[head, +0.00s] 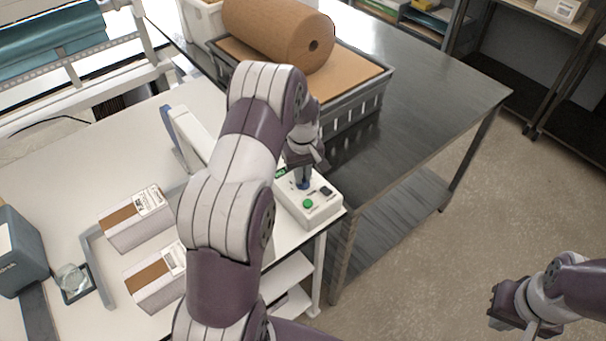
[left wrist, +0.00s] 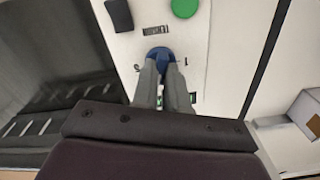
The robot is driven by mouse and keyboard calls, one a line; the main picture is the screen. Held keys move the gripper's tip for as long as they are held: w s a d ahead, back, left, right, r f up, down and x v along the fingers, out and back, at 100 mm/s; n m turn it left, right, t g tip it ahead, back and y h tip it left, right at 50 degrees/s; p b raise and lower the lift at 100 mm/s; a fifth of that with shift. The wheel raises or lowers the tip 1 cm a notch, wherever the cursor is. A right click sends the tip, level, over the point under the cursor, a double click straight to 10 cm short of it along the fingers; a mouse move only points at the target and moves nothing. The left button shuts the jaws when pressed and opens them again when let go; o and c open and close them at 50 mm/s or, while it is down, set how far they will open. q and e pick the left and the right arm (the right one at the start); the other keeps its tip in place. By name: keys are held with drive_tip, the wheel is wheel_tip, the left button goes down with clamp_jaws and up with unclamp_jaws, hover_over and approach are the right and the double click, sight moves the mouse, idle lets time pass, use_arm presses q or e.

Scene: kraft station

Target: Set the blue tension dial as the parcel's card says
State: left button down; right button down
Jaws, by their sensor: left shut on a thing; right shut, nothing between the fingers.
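The blue tension dial (head: 302,185) is on a white control box (head: 313,215) at the table's right edge. My left gripper (head: 304,172) reaches down over the box and is shut on the dial. In the left wrist view both fingers (left wrist: 160,70) close around the dial (left wrist: 158,52); small marks show beside it, but its setting is not readable. Two brown-and-white parcels (head: 137,222) (head: 152,284) lie on the white table, each with a printed white label (head: 150,200); the writing is too small to read. My right gripper (head: 503,306) is shut and empty, over the floor.
The box also has a green button (head: 308,204) and a black switch (head: 326,191). A grey crate (head: 354,115) with a kraft paper roll (head: 280,32) stands on the dark metal table (head: 440,85). A glass item (head: 72,278) and a grey block (head: 20,255) stand at left.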

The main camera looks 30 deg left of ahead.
use_arm(q)
drive_tip(key=shift+n, duration=2)
drive_tip(key=c, duration=1.2)
unclamp_jaws()
drive_tip(key=shift+a, duration=0.1)
drive_tip(key=shift+o, duration=0.2)
drive_tip(key=shift+b, duration=0.3)
wheel_tip(320, 180, up, 6)
drive_tip(key=shift+w+r+b, duration=0.1)
drive_tip(key=shift+r+b, duration=0.15)
drive_tip(key=shift+b, duration=0.95)
wheel_tip(320, 180, up, 6)
drive_tip(key=p, duration=0.4)
drive_tip(key=shift+r, duration=0.15)
